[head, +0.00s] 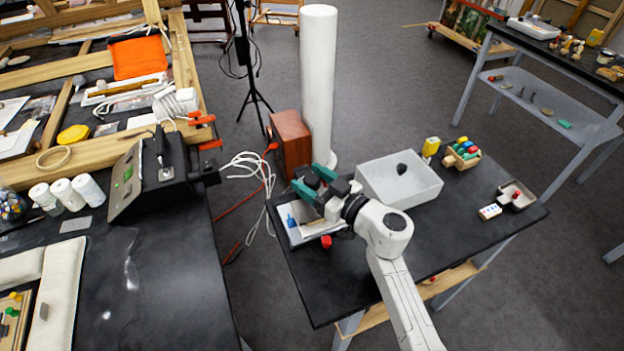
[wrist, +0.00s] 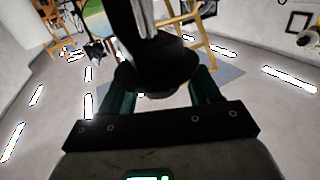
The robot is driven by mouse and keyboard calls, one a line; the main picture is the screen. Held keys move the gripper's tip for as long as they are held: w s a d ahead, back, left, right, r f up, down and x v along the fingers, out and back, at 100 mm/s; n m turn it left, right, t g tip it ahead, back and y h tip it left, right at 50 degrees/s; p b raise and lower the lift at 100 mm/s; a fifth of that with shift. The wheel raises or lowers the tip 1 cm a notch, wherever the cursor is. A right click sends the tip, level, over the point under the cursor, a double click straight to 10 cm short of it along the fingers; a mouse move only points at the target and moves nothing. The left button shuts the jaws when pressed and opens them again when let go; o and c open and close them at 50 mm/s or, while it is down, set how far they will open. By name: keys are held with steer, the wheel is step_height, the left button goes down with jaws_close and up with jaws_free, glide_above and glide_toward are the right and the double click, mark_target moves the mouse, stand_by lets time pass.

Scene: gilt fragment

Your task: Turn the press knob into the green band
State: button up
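A dark round knob (head: 312,182) shows between the fingers; in the wrist view the knob (wrist: 155,78) is large and black, on a dark upright part. The fingers (wrist: 162,95) stand apart on both sides of the knob, and their tips are hidden by it. I cannot tell whether they press on it. A white-edged flat piece with a blue patch (head: 292,219) lies below the gripper. I see no green band on the press in either view.
The black table (head: 460,222) also bears a white open bin (head: 420,190), a crate of coloured bottles (head: 462,155), a yellow item (head: 431,147) and a small tray (head: 517,195). A red-brown box (head: 291,142) and white column (head: 318,80) stand behind. A cluttered bench is left.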

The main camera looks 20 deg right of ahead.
steer(key=c, duration=0.8)
steer(key=shift+r+p, duration=0.15)
steer(key=shift+p, duration=0.15)
